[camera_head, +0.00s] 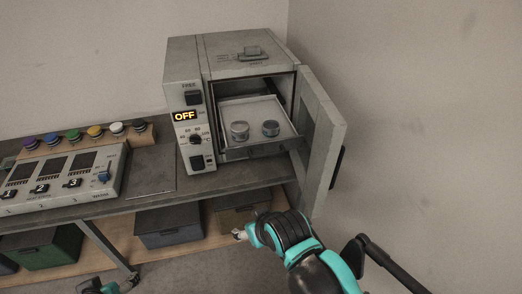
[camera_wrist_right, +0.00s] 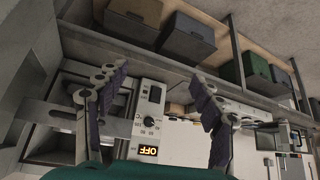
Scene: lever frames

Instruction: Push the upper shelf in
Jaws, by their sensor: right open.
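A grey oven (camera_head: 183,75) stands on the bench with its door (camera_head: 318,140) swung open to the right. A pale shelf (camera_head: 253,111) with a dark front edge sticks out of the opening a little. Two small round containers (camera_head: 239,130) (camera_head: 270,128) stand on it. I cannot make out a second shelf. My right gripper (camera_head: 240,234) is below and in front of the shelf, apart from it. In the right wrist view its fingers (camera_wrist_right: 160,100) are spread and empty. Part of my left arm shows at the bottom left in the head view; its jaws are not clear.
The open door stands between the oven and the right wall. A panel with switches (camera_head: 60,180) and a row of coloured buttons (camera_head: 95,131) lie to the left. Bins (camera_head: 168,226) sit on the ledge under the bench. The space before the oven is free.

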